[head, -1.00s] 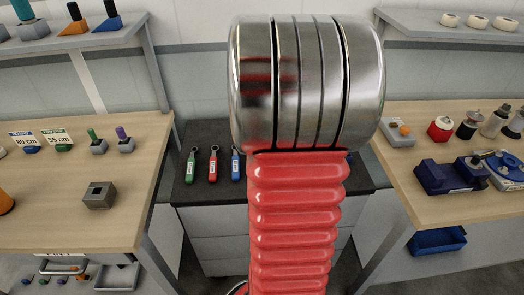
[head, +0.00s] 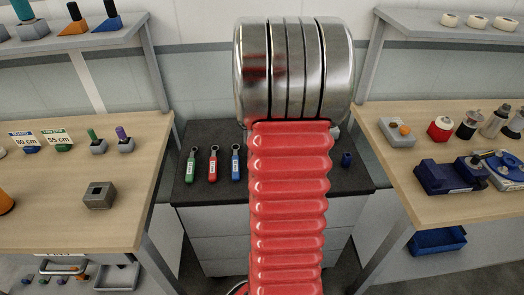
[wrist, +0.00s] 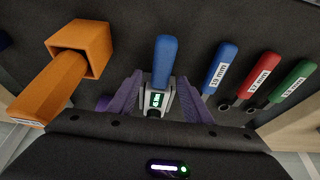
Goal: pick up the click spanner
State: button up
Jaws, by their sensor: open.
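The click spanner (wrist: 165,62) has a blue handle and a grey body with a small lit green display. In the wrist view it lies on the dark top, its handle pointing up the picture. My gripper (wrist: 158,88) has two purple fingers, open, one on each side of the spanner's grey body. I see a gap on both sides, but cannot tell the height of the fingers over the top. In the head view my red and metal arm hides the click spanner and my gripper.
Green, red and blue labelled spanners (head: 235,163) lie to the left on the dark cabinet top (head: 285,193). An orange block with a bar (wrist: 70,70) stands close beside the gripper. A small blue item (head: 346,159) sits at the right. Wooden benches (head: 60,215) flank the cabinet.

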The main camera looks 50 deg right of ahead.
jog(key=shift+x, duration=1.65)
jog(key=shift+r, duration=0.1)
grip_shut()
